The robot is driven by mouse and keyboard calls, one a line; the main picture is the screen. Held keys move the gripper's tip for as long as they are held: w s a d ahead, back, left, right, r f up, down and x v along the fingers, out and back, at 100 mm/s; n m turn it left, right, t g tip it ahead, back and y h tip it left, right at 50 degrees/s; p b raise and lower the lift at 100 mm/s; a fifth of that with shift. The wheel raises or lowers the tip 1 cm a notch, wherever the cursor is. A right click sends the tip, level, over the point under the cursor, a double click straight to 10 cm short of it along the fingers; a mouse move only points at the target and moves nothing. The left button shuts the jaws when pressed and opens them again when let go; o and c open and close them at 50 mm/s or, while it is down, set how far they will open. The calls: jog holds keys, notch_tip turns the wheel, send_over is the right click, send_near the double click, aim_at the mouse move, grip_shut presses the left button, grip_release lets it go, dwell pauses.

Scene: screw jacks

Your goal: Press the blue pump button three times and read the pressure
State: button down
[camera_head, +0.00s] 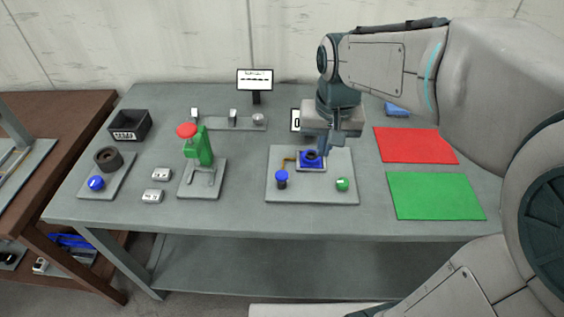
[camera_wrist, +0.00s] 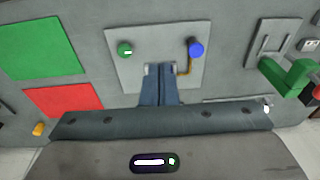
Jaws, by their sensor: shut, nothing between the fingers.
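The blue pump button (camera_head: 281,176) tops a short dark post on a grey plate (camera_head: 330,192). A yellow hose runs from it to a blue jack (camera_head: 311,162) behind it. My gripper (camera_head: 324,152) points down at the jack, its fingers shut and empty; I cannot tell whether they touch it. In the wrist view the shut fingers (camera_wrist: 160,75) hide most of the jack, and the blue button (camera_wrist: 196,48) stands clear to their right.
Red (camera_head: 415,145) and green (camera_head: 435,195) mats lie to the right. A sign (camera_head: 255,80) stands behind. The table front is clear.

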jog(key=s+d+f+t, duration=0.1)
jog(key=s+d+f, duration=0.1)
jog(key=s+d, duration=0.4)
jog(key=s, duration=0.5)
jog(key=shift+s+d+t, duration=0.3)
jog(key=shift+s+t, duration=0.05)
jog(key=shift+t, duration=0.05)
jog(key=shift+a, duration=0.1)
